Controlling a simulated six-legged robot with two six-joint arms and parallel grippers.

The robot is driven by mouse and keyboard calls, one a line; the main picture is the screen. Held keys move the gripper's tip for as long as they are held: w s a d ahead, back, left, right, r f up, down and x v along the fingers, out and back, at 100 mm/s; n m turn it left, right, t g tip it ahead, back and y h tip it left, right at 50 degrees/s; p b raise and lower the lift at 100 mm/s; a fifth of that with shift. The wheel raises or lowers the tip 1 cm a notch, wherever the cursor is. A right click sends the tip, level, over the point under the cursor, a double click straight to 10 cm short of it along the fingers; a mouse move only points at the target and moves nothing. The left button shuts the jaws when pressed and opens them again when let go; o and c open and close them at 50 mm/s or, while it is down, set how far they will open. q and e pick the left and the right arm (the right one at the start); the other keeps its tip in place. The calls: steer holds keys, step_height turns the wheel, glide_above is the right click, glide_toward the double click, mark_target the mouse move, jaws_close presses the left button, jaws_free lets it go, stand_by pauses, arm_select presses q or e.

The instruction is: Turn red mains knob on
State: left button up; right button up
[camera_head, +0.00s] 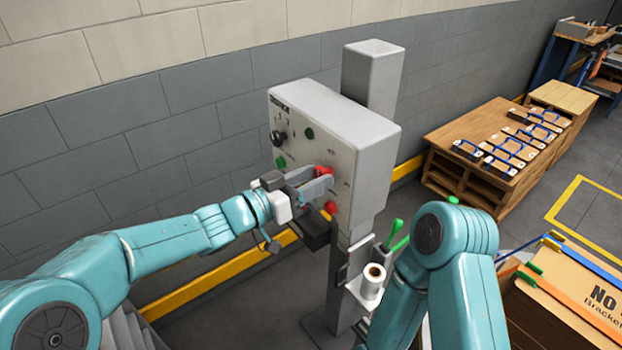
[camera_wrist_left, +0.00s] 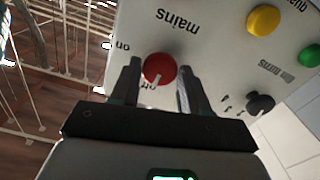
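The red mains knob (camera_wrist_left: 159,68) is on the pale panel in the left wrist view, with its white mark toward the "off" label. The "on" label is to its left in that picture. My left gripper (camera_wrist_left: 158,82) is open, one finger on each side of the knob, with small gaps showing. In the head view my left gripper (camera_head: 322,180) is at the front of the grey control box (camera_head: 345,112). Red parts show there beside and below the fingers, partly hidden. My right arm shows at the lower right; its gripper is not clearly visible.
The box stands on a grey post (camera_head: 372,72) before a block wall. A white roll (camera_head: 373,278) sits on a holder below. A wooden table (camera_head: 470,135) with blue-handled items is at the right. Yellow (camera_wrist_left: 263,19), green (camera_wrist_left: 309,56) and black (camera_wrist_left: 260,103) controls are near the knob.

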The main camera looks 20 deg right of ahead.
arm_select(q)
steer(key=c, duration=0.5)
steer(key=shift+s+f+m+b, duration=0.1)
steer(key=shift+m+b, duration=2.75)
steer(key=shift+m, duration=1.6)
steer(key=shift+f+m+b, duration=0.1)
steer(key=shift+m+b, duration=2.75)
steer(key=shift+m, duration=1.6)
steer(key=shift+r, duration=0.1)
steer(key=o, duration=1)
